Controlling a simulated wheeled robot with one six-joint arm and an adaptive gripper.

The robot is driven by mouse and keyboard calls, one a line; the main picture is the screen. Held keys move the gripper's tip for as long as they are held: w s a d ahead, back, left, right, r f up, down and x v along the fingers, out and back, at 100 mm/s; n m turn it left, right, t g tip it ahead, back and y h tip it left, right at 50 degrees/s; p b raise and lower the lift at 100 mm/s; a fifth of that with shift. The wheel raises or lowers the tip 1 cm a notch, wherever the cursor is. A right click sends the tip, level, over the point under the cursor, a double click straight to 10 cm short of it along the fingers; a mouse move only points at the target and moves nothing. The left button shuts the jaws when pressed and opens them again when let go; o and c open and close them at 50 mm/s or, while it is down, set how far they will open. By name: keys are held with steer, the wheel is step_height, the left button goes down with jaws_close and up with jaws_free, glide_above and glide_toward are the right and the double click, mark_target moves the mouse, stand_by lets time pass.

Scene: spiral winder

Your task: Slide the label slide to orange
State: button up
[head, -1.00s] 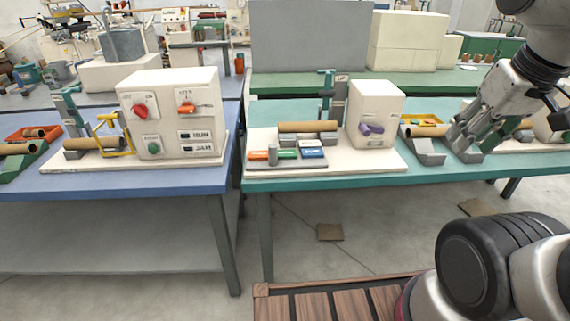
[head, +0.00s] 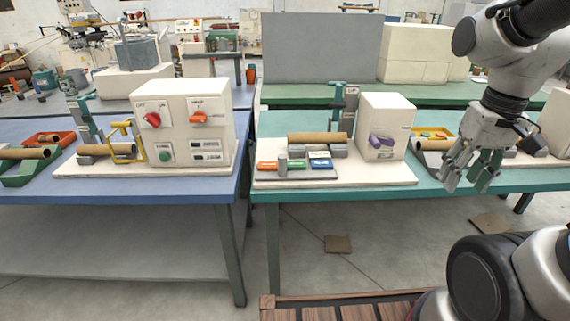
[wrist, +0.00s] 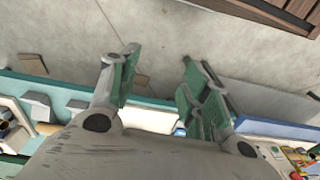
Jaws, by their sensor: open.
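The label slide is on the cream base of the right-hand machine on the teal table. Its flat grey base (head: 292,177) carries an orange label (head: 266,166), a green label (head: 298,165) and a blue label (head: 321,164) from left to right. A grey upright knob (head: 283,164) stands between the orange and green labels. My gripper (head: 464,184) is open and empty, pointing down near the teal table's front edge, well right of the slide. Its spread green-padded fingers also show in the wrist view (wrist: 160,62), over the floor. The slide cannot be made out clearly there.
A blue table (head: 120,189) with another machine stands left, across a narrow gap.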

steer(key=w+a+f+m+g+y, duration=0.2)
steer(key=a+f+m+y, duration=0.5)
steer(key=a, duration=0.4)
steer(key=w+a+f+m+g+y, duration=0.3)
steer(key=a+f+m+y, duration=0.2)
steer(key=a+f, duration=0.55)
steer(key=m+t+y, duration=0.2)
steer(key=m+t, duration=1.1)
steer(key=t, duration=0.2)
glide_toward(286, 162)
steer(key=x, duration=0.3)
steer(key=shift+w+a+f, duration=0.1)
steer(key=shift+w+a, duration=0.1)
steer(key=shift+w, duration=0.15)
steer(key=x, duration=0.7)
steer(key=shift+w+a, duration=0.1)
steer(key=shift+a, duration=0.15)
jaws_close()
